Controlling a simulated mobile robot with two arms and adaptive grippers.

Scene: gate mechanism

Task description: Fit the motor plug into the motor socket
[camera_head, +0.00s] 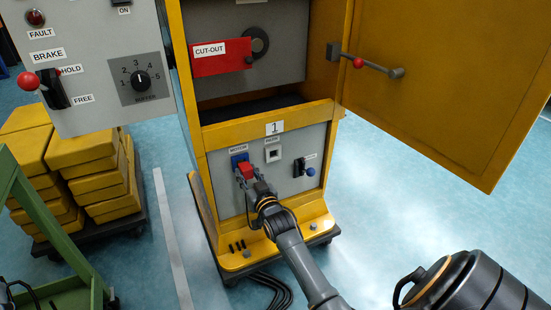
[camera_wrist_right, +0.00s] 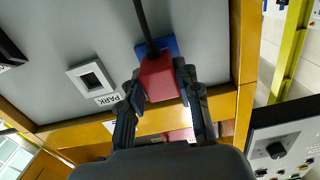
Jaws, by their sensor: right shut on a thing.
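The motor plug is a red block (camera_head: 246,170) with a dark cable. My right gripper (camera_head: 248,178) is shut on it, one finger on each side, as the wrist view shows for the plug (camera_wrist_right: 157,80) and the gripper (camera_wrist_right: 158,75). The motor socket is blue (camera_head: 237,159), under the MOTOR label on the grey lower panel. In the wrist view the blue socket (camera_wrist_right: 171,45) shows behind the plug, partly hidden by it. The plug is at the socket's face; I cannot tell whether it is seated. My left gripper is not in view.
The yellow cabinet door (camera_head: 455,80) hangs open above right. A grey control box (camera_head: 95,75) is at upper left. Cables (camera_head: 270,288) lie on the floor.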

